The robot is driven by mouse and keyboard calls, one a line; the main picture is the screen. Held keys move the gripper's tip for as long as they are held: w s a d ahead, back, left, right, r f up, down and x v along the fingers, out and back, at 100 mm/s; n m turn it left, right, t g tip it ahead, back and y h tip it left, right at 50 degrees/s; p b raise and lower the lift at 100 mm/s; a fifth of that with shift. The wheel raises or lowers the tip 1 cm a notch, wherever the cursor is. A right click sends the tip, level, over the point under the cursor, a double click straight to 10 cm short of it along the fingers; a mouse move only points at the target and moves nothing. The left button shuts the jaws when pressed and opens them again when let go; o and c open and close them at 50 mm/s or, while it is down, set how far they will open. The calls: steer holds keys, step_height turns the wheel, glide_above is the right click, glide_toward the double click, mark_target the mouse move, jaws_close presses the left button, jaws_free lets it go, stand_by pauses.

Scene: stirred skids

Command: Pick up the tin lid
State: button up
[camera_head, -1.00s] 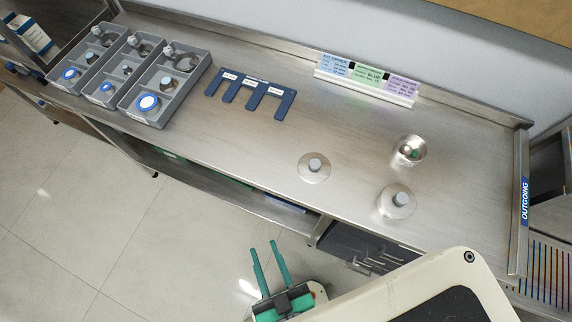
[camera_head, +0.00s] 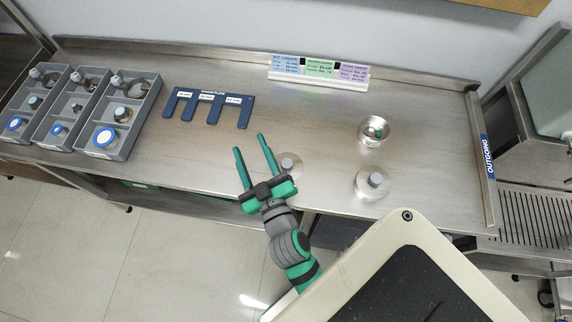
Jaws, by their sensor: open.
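Two round silvery lid-like pieces with grey knobs are on the steel counter (camera_head: 215,160). The smaller, flat one (camera_head: 297,168) is right beside my gripper (camera_head: 250,143), which partly covers it in the picture. The larger one (camera_head: 360,188) is farther right, near the front edge. I cannot tell which is the tin lid, or whether the larger one covers a tin. A shiny round metal bowl or tin (camera_head: 374,130) stands behind them. My gripper is open and empty, its two green fingers apart, pointing toward the back of the counter.
Grey compartment trays (camera_head: 130,138) with small parts stand at the left. A dark blue slotted plate (camera_head: 210,98) lies beside them. A card holder (camera_head: 318,84) stands along the back, and an OUTGOING sign (camera_head: 488,158) marks the right end.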

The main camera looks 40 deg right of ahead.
steer(key=w+d+r+m+g+h, duration=0.35)
steer(key=d+r+m+h, duration=0.6)
steer(key=d+r, duration=0.55)
steer(key=s+d+r+m+g+h, duration=0.4)
steer(key=s+d+r+m+g, duration=0.3)
steer(key=d+m+g, duration=0.45)
steer(key=s+d+f+m+g+y, duration=0.1)
steer(key=s+m+g+y, duration=0.1)
steer(key=s+m, duration=0.15)
steer(key=m+y, duration=1)
steer(key=y, duration=0.7)
glide_above(287, 163)
step_height(287, 163, down, 15)
steer(key=shift+f, duration=5.3)
